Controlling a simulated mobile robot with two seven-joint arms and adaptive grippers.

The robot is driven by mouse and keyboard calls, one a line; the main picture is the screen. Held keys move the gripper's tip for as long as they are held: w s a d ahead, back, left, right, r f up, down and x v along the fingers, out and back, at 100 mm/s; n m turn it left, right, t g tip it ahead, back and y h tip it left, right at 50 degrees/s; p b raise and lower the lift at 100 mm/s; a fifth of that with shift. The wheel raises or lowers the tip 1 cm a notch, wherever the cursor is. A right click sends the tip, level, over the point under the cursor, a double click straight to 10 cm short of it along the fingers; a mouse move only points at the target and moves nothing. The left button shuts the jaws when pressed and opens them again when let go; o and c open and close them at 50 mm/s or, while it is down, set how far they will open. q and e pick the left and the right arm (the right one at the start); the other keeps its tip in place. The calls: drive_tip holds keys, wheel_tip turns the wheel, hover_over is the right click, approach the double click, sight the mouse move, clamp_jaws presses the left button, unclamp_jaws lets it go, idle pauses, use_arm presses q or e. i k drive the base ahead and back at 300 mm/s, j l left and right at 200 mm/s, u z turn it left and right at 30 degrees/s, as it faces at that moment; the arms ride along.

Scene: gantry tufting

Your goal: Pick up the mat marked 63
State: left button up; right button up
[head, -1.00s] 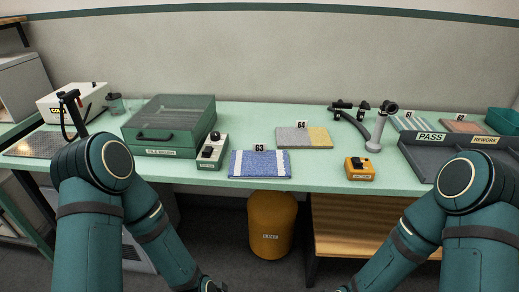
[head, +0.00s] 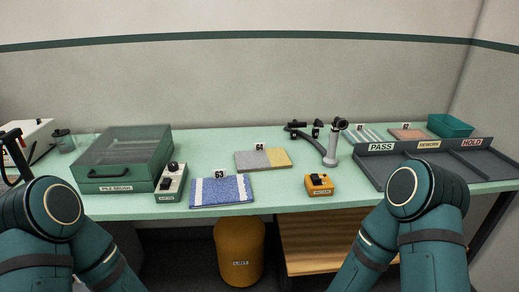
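The mat marked 63 (head: 222,190) is blue with white stripes near its two ends. It lies flat at the front edge of the green table, with its number tag (head: 219,174) at its back edge. Both of my arms come up from the bottom of the view, well in front of the table and apart from the mat. Neither gripper shows in the head view now, so I cannot see whether they hold anything.
A grey and yellow mat marked 64 (head: 262,159) lies behind. A control box (head: 171,183) and a green lidded case (head: 125,160) stand left of mat 63. An orange box (head: 319,184) and a dark tray (head: 431,167) marked PASS, REWORK, HOLD stand right. A yellow bin (head: 239,251) is below.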

sight(222, 189)
drive_tip(key=i+j, duration=0.3)
drive_tip(key=j, duration=0.15)
drive_tip(key=i+j+z, duration=0.1)
drive_tip(key=i+j, duration=0.15)
drive_tip(key=j, duration=0.15)
drive_tip(key=i+j, duration=0.25)
drive_tip(key=j, duration=0.2)
drive_tip(key=z, duration=0.05)
